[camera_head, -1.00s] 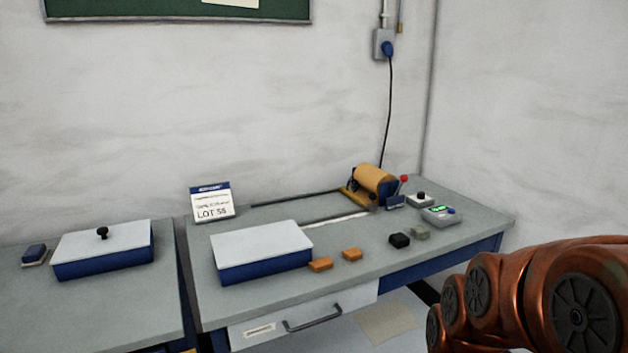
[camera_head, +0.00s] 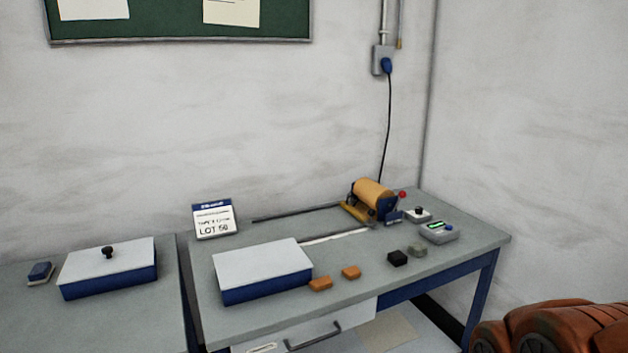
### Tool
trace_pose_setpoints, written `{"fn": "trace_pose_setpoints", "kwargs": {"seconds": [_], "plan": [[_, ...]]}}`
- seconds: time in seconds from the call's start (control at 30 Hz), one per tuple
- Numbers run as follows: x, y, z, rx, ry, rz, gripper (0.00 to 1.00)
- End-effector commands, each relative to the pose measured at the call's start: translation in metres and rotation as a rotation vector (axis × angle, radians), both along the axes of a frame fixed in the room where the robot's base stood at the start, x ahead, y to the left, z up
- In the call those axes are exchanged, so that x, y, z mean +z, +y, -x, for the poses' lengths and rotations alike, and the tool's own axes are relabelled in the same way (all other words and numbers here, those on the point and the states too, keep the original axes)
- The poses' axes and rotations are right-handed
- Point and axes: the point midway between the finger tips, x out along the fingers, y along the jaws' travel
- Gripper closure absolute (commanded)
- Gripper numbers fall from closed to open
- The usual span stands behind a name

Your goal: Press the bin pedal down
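No bin and no pedal show in the head view. My copper-coloured arm (camera_head: 562,328) shows at the lower right corner. My gripper is outside the picture, so its state does not show.
A grey workbench (camera_head: 300,325) with a drawer carries a blue box with a white lid (camera_head: 262,272), a copper roll (camera_head: 373,194), orange blocks (camera_head: 351,272), a dark block (camera_head: 398,258) and a small device (camera_head: 439,231). A second bench (camera_head: 110,325) stands at left with a knobbed box (camera_head: 108,270).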

Motion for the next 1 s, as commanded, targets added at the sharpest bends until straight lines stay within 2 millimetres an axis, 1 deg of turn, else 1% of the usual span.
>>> {"fn": "trace_pose_setpoints", "kwargs": {"seconds": [0.03,0.13,0.2,1.0], "plan": [[0.0000,0.0000,0.0000,0.000,0.000,0.000,0.84],[0.0001,0.0000,-0.0001,-0.001,0.000,0.000,0.95],[0.0000,0.0000,-0.0001,-0.001,0.000,0.000,1.00],[0.0001,0.0000,-0.0002,-0.001,0.000,0.000,1.00]]}}
